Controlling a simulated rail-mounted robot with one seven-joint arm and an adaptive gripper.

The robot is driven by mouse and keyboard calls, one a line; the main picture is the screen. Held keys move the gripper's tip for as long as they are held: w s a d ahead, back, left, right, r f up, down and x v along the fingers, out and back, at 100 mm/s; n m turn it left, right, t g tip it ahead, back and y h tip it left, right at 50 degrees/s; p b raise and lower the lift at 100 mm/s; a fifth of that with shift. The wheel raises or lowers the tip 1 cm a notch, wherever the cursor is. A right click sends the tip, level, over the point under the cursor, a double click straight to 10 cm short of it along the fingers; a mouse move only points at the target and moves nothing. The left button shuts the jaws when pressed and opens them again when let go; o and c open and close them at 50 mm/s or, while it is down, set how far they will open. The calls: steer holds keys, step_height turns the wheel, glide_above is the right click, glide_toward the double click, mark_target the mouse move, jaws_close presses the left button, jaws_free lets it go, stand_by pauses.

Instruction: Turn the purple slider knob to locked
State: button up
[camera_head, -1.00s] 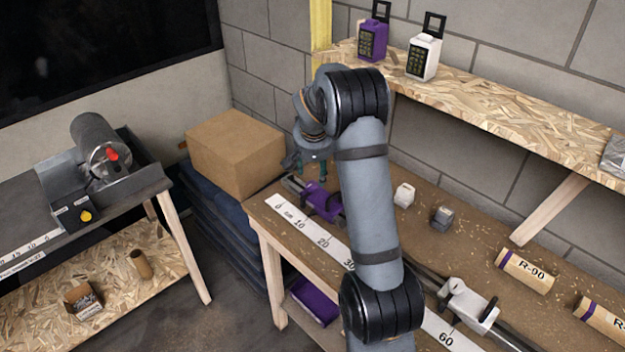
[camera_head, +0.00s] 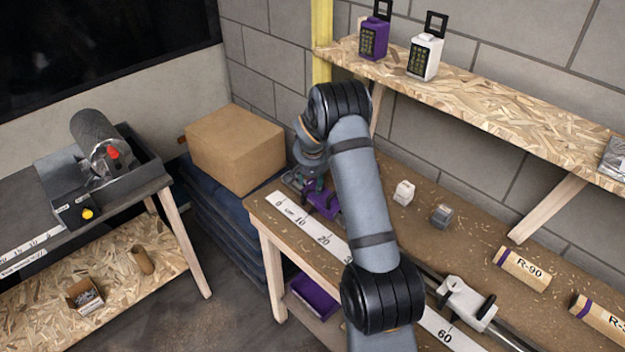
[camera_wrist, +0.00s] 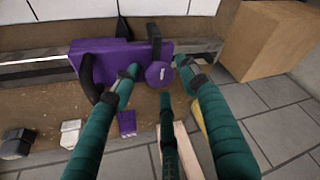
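The purple slider (camera_wrist: 115,58) sits on the rail at the bench's far left end. It also shows in the head view (camera_head: 327,203), partly hidden by my arm. Its round purple knob (camera_wrist: 160,74) faces the wrist camera and bears a short, pale, nearly upright mark. No lock lettering is readable. My gripper (camera_wrist: 161,82) has three teal fingers spread around the knob, one to the left, one to the right and one below. Gaps show between knob and fingers, and I cannot tell whether any finger touches. In the head view my gripper (camera_head: 311,184) is low at the slider.
A black lever (camera_wrist: 94,78) stands on the slider, left of my fingers. A white scale strip (camera_head: 312,231) runs along the bench. A cardboard box (camera_head: 235,148) stands beyond the bench's left end. White and grey blocks lie to the right.

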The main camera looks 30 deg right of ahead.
steer(key=c, duration=0.9)
steer(key=shift+c, duration=0.2)
steer(key=shift+r+p, duration=0.1)
steer(key=shift+p, duration=0.2)
steer(key=shift+d+n+y+p, duration=0.15)
steer(key=shift+n+y+p, duration=0.15)
steer(key=shift+n+p, duration=0.5)
steer(key=shift+w+d+f+n+t+y+b, duration=0.1)
steer(key=shift+f+n+t+y+b, duration=0.15)
steer(key=shift+n+b, duration=0.65)
steer(key=shift+f+n+y+b, duration=0.1)
steer(key=shift+n+y+b, duration=0.25)
steer(key=shift+n+b, duration=0.6)
steer(key=n+b, duration=0.1)
steer(key=n+y+b, duration=0.1)
steer(key=b, duration=0.1)
steer(key=shift+d+r+n, duration=0.1)
steer(key=shift+r+n, duration=0.15)
steer(key=shift+n, duration=0.1)
steer(key=shift+r, duration=0.1)
